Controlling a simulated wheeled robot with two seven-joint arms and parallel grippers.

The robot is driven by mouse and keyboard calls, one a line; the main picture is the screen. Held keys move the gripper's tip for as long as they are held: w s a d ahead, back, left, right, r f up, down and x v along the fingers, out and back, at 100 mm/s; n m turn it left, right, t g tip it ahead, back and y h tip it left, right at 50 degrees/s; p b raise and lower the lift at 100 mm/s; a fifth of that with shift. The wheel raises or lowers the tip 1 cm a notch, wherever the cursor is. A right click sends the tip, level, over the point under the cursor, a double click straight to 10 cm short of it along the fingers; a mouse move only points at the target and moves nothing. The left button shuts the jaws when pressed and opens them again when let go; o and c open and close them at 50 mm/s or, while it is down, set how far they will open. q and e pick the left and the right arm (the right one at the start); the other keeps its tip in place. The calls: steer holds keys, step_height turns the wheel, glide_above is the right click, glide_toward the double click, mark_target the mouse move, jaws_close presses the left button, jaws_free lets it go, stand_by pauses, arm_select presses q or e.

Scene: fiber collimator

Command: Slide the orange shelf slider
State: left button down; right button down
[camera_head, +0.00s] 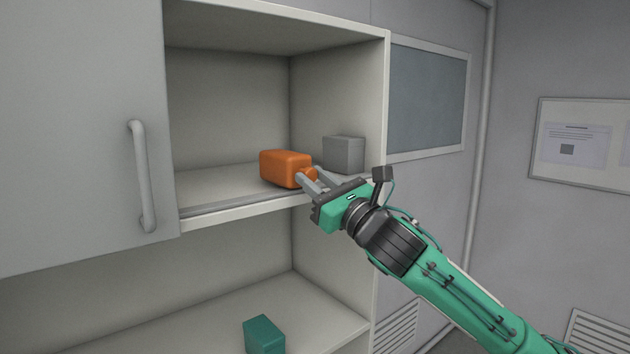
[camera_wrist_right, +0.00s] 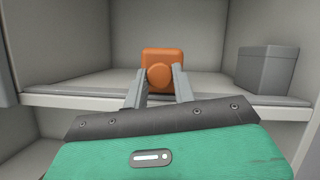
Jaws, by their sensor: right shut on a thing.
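The orange slider (camera_head: 284,168) is a rounded block with a round knob on its front, sitting on the upper shelf (camera_head: 225,199) of the cabinet. It also shows in the right wrist view (camera_wrist_right: 162,58), straight ahead. My right gripper (camera_head: 309,177) reaches in from the right and is shut on the knob, one finger on each side of it. The fingers (camera_wrist_right: 158,80) also flank the knob in the wrist view. The block's back and underside are hidden. My left gripper is not in view.
A grey box (camera_head: 344,154) stands on the same shelf, close to the right of the slider and my fingers. A teal block (camera_head: 264,335) sits on the lower shelf. A closed door with a handle (camera_head: 142,176) covers the left side. The shelf left of the slider is clear.

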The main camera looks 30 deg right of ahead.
steer(key=w+d+b, duration=0.1)
steer(key=d+b, duration=0.4)
steer(key=d, duration=0.8)
steer(key=shift+d, duration=0.4)
steer(key=c, duration=1.1)
jaws_free()
